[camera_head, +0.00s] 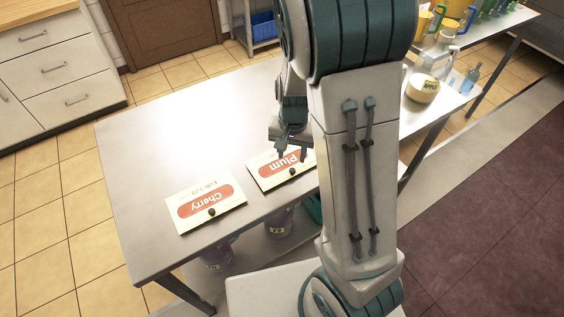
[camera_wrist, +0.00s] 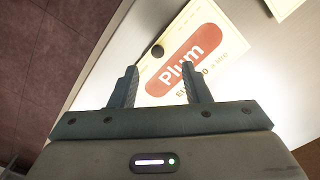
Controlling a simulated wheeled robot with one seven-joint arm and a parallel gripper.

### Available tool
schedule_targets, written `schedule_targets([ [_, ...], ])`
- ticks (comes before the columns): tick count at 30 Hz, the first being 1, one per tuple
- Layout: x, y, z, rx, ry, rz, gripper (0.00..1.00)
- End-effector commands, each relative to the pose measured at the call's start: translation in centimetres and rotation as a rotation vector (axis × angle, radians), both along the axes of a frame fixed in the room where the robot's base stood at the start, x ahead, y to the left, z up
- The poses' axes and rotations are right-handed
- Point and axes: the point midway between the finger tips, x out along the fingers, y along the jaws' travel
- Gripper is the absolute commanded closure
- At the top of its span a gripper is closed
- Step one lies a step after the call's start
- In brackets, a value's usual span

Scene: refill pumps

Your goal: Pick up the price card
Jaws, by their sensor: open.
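Two price cards lie flat on the light metal table (camera_head: 150,140) in the head view. The Cherry card (camera_head: 206,201) is cream with a red-orange label and a dark knob near one edge. The Plum card (camera_head: 270,172) is alike and lies to its right, partly hidden by my arm. My gripper (camera_head: 290,155) is over the Plum card. In the wrist view my gripper (camera_wrist: 165,88) is open, with nothing between its fingers, and the Plum card (camera_wrist: 212,32) lies beyond and below the fingertips. The exact gap above the card cannot be told.
Purple containers (camera_head: 217,258) stand beneath the table's front edge. A round lidded tub labelled Apple (camera_head: 422,88) and a pale jug (camera_head: 440,58) stand at the right. The table's left and back area is clear. A corner of another card (camera_wrist: 284,6) shows in the wrist view.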

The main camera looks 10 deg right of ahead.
Motion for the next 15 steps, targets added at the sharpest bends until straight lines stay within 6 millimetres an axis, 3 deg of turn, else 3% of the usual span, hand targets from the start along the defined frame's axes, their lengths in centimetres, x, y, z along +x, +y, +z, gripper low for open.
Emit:
schedule_targets([
  [15, 0.0, -0.6, -5.1, 0.0, 0.004, -0.002, 0.57],
])
